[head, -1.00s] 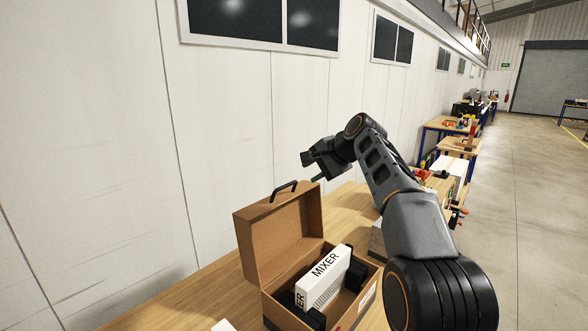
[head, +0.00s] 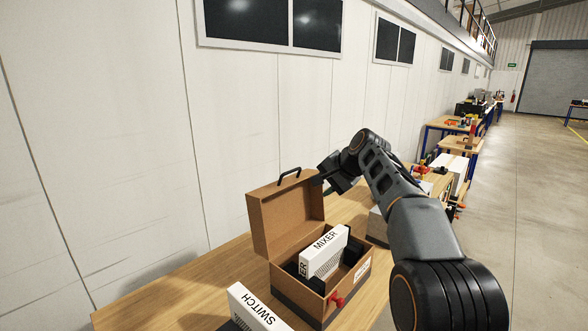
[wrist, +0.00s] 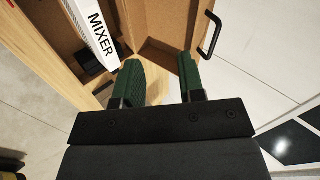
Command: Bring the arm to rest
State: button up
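My gripper (head: 322,180) is in the air behind the raised lid of the brown case (head: 318,289), near the lid's right edge in the head view. In the wrist view its two green fingers (wrist: 163,78) stand apart with nothing between them, so it is open and empty. My arm reaches up from the lower right and bends toward the wall. The case stands open on the wooden table, with a white box marked MIXER (head: 325,254) in it. The MIXER box also shows at the top of the wrist view (wrist: 93,28).
A white box marked SWITCH (head: 256,309) is on the table at the bottom of the head view. The white wall (head: 110,150) runs close behind the table. More benches with tools (head: 455,125) stand further back, and the floor at right is clear.

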jog(key=s+d+f+n+h, duration=0.2)
jog(key=s+f, duration=0.4)
jog(key=s, duration=0.5)
jog(key=s+d+f+n+g+h+b, duration=0.1)
jog(key=s+f, duration=0.5)
jog(key=s, duration=0.6)
jog(key=s+d+f+n+h, duration=0.3)
jog(key=s+d+f+n, duration=0.1)
jog(key=s, duration=0.7)
jog(key=shift+s+d+f+g+b, duration=0.25)
jog(key=shift+d+f, duration=0.4)
jog(key=shift+f, duration=0.55)
